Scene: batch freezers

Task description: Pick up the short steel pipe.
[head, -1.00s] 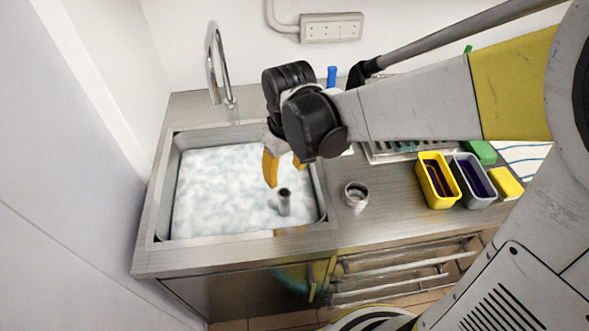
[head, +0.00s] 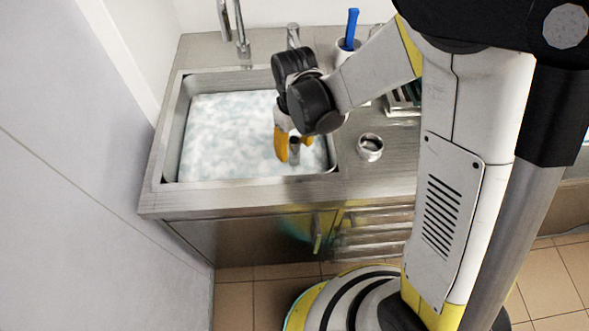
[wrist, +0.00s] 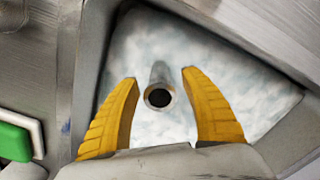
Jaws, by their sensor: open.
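The short steel pipe (head: 294,152) stands upright in the sink (head: 171,150), which holds white foamy water. My gripper (head: 292,150) is open over the right part of the sink, with a finger on either side of the pipe. In the wrist view my gripper (wrist: 160,80) has clear gaps on both sides of the pipe. The pipe's lower end is hidden by the foam.
A metal cup-like ring (head: 370,148) stands on the counter right of the sink. A faucet (head: 240,30) rises behind it. A white holder with a blue-handled tool (head: 351,28) stands at the back. A green sponge-like block (wrist: 14,142) shows at the wrist view's left.

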